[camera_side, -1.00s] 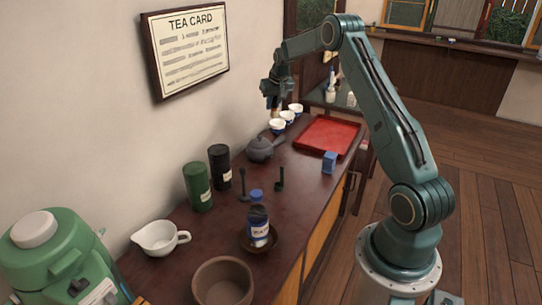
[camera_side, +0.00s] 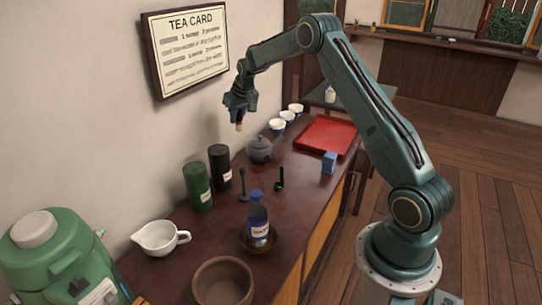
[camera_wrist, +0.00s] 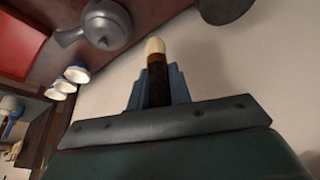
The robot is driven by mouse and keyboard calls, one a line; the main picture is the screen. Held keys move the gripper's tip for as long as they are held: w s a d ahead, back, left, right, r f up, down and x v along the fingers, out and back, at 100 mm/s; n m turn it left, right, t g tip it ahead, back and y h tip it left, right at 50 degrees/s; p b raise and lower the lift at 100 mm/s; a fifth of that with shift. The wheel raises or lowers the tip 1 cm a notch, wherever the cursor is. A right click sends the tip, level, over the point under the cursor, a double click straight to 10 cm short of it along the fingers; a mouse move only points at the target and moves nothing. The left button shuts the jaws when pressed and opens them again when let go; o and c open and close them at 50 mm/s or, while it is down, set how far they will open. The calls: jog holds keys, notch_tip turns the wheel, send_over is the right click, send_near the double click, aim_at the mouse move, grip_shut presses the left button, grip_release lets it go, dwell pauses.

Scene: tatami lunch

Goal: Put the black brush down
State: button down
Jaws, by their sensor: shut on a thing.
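My gripper (camera_side: 239,108) is shut on the black brush (camera_side: 239,127) and holds it up in the air above the back of the counter, near the wall. In the side view only the brush's pale tip shows, pointing down below the fingers. In the wrist view the brush (camera_wrist: 155,66) stands between my gripper's fingers (camera_wrist: 158,82), with a dark shaft, a brown band and a cream tip. The rest of the brush is hidden by the gripper. The tip is apart from the counter (camera_side: 205,228).
A grey teapot (camera_side: 260,150) stands beyond a black canister (camera_side: 220,168) and a green canister (camera_side: 198,186).

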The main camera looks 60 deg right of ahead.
notch_tip(320, 180, down, 18)
jog(key=shift+f, duration=0.25)
dwell(0.7)
jog(key=shift+f, duration=0.15)
jog(key=c, duration=1.3)
grip_release()
jog(key=v, duration=1.2)
jog(key=shift+r, duration=0.2)
